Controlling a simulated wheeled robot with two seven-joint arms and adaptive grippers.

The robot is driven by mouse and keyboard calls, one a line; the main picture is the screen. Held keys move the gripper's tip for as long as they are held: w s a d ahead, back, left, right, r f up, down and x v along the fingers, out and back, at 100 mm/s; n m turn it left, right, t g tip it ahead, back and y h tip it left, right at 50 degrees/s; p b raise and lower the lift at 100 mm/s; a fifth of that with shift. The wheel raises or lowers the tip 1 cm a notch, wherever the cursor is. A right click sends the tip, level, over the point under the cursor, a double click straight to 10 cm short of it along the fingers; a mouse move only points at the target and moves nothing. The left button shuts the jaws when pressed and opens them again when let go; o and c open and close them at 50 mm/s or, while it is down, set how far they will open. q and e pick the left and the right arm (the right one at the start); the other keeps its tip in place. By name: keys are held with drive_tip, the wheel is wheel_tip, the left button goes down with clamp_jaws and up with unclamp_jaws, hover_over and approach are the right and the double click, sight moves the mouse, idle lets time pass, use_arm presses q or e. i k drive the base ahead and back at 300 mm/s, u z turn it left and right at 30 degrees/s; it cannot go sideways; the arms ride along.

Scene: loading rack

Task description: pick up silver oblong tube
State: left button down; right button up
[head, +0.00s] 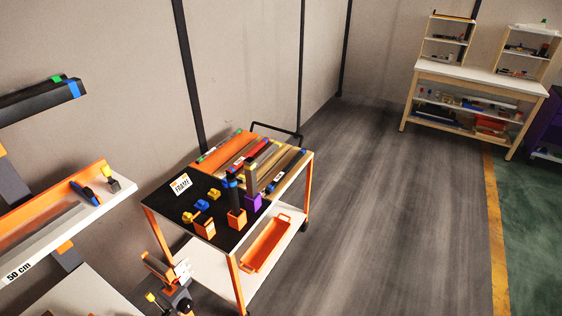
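A cart (222,212) with a black mat stands in the middle of the head view. Several long tubes lie side by side on its back half. A silver-grey tube with blue ends (286,171) lies nearest the right edge. I cannot tell from here which tube is oblong in section.
A rack (42,237) marked 50 cm fills the left side. Small yellow and blue pieces and a white sign (180,184) are on the mat. An orange bin (265,244) sits on the cart's lower shelf. A stocked workbench (480,78) stands far right. Floor between is clear.

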sight(262, 159)
drive_tip(key=z, duration=0.7)
drive_tip(key=i, duration=3.35)
drive_tip(key=u, duration=3.35)
